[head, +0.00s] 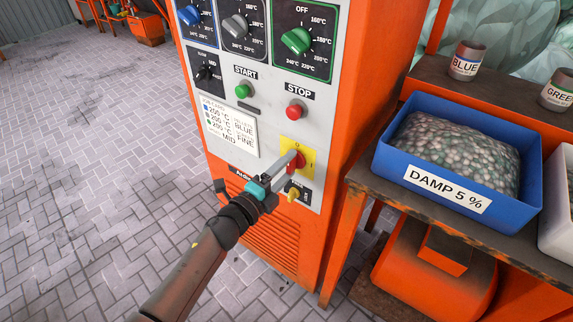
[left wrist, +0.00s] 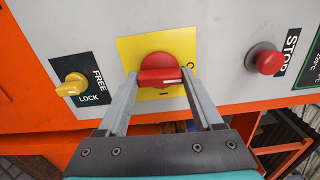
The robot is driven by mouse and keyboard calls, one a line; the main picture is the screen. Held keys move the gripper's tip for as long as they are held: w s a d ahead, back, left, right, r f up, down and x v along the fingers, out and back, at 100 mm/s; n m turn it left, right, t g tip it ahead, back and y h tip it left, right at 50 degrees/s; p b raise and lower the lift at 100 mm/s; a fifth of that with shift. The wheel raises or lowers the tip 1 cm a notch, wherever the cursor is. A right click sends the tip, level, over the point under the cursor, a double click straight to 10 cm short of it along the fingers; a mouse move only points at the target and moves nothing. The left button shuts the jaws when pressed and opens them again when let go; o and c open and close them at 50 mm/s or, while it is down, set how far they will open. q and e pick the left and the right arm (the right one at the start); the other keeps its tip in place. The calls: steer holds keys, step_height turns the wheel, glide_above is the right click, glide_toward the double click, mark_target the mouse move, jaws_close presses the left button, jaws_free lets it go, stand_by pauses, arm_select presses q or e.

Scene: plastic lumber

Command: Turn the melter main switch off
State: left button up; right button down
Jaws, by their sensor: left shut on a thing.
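The main switch is a red rotary handle (head: 299,160) on a yellow plate (head: 308,148) low on the melter's grey panel. In the left wrist view the red handle (left wrist: 160,70) lies between my two fingers, its bar lengthwise across the picture. A white line on it sits toward the end nearer the plate's O mark; the I mark is below the handle. My left gripper (head: 294,160) is shut on the red handle; the fingertips are partly hidden by it. My right gripper is not in view.
A small yellow FREE/LOCK knob (head: 293,195) sits just below the switch. The red STOP button (head: 296,110) and green START button (head: 243,91) are above. A worktable with a blue bin (head: 382,160) of pellets stands close on the right. Paved floor at left is clear.

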arm_select(q)
steer(key=shift+n, duration=0.4)
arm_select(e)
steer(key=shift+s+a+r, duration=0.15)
arm_select(q)
steer(key=o, duration=1.4)
steer(key=shift+c, duration=0.2)
steer(key=shift+s, duration=0.1)
steer(key=shift+s+a, duration=0.2)
steer(key=p+v, duration=0.3)
steer(key=v, duration=1.1)
steer(key=shift+s+a, duration=0.2)
steer(key=shift+s, duration=0.05)
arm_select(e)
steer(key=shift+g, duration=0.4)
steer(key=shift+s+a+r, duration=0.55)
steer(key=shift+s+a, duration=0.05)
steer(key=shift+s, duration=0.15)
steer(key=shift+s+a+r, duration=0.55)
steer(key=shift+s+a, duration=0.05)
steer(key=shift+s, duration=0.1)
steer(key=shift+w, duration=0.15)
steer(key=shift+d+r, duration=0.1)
